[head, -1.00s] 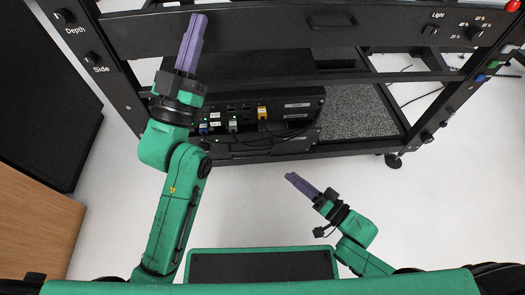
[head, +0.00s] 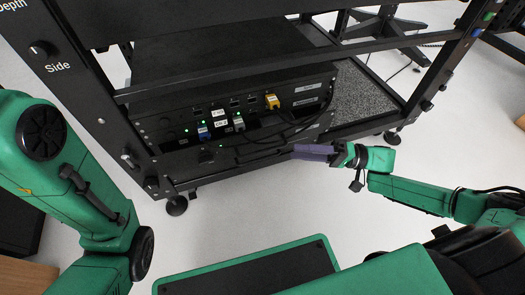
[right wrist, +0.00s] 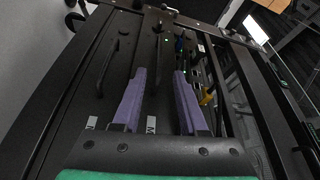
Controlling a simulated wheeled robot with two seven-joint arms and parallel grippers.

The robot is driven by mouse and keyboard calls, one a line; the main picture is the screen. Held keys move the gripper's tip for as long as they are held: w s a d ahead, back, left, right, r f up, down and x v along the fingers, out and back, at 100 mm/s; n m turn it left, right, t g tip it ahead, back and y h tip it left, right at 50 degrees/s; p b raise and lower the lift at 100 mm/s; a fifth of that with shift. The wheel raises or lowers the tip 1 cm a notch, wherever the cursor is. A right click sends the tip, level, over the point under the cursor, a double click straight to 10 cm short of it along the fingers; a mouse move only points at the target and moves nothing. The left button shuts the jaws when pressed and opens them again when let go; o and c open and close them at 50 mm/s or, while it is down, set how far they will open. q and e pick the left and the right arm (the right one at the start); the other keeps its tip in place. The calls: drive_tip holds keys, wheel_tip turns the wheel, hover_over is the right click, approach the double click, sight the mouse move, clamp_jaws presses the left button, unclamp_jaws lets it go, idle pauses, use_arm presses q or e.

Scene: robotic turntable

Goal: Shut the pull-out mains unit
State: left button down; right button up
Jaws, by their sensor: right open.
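The pull-out mains unit appears to be the low black unit (head: 232,160) at the bottom of the rack, under the unit with the cables. Dark handles show on its front; how far it stands out I cannot tell. My right gripper (head: 297,152) is at the right end of this front, purple fingers pointing left. In the right wrist view my right gripper (right wrist: 160,74) is open and empty, its fingers apart before a dark panel (right wrist: 116,92) with upright-looking handles. Whether it touches the panel is unclear. My left arm shows at the left, but its gripper is out of the head view.
The cabled unit (head: 245,110), with yellow, blue and white plugs, sits just above. Black rack posts (head: 95,105) and a cross bar (head: 260,73) frame the area. A grey speckled shelf (head: 362,98) lies to the right. The floor in front of the rack is clear.

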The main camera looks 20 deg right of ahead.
sight(267, 150)
drive_tip(key=b+x, duration=0.3)
drive_tip(key=x, duration=0.5)
drive_tip(key=shift+a+f, duration=0.1)
drive_tip(key=shift+f, duration=0.05)
drive_tip(key=shift+w+a, duration=0.2)
drive_tip(key=shift+a, duration=0.3)
clamp_jaws()
idle(0.5)
